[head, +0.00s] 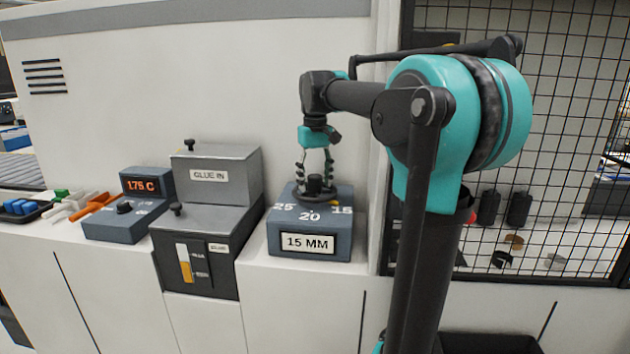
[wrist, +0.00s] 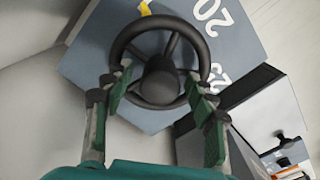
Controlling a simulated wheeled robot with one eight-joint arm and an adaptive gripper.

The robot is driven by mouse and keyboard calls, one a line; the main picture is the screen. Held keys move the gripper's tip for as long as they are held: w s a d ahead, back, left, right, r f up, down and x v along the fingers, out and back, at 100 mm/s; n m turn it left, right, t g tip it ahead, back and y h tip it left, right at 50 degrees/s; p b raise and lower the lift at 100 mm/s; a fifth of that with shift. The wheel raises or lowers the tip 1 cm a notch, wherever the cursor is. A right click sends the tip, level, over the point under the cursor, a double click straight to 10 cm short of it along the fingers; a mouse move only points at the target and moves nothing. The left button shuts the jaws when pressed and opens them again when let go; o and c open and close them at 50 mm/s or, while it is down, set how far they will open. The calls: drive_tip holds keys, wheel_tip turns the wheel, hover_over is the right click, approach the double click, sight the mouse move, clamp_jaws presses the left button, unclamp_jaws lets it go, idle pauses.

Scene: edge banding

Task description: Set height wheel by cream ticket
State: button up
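The height wheel (head: 318,191) is a dark spoked handwheel on top of a blue-grey box (head: 337,222) marked 25, 20 and 15. A plate on the box front reads 15 MM (head: 307,243). In the wrist view the wheel (wrist: 122,49) shows its rim and round centre knob, with a yellow mark (wrist: 145,9) just beyond the rim. My gripper (head: 315,170) points down over the wheel. Its green-padded fingers (wrist: 159,90) are apart, one at each side of the knob, close to the rim. I cannot tell whether they touch it. I cannot make out a cream ticket.
Left of the box stand the GLUE IN unit (head: 217,174) with a yellow level gauge and a heater box (head: 125,218) reading 175 C. Coloured clamps (head: 82,206) lie further left. A black mesh fence (head: 530,130) stands at right.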

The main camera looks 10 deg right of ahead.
sight(315, 176)
wheel_tip(315, 176, up, 12)
idle(0.6)
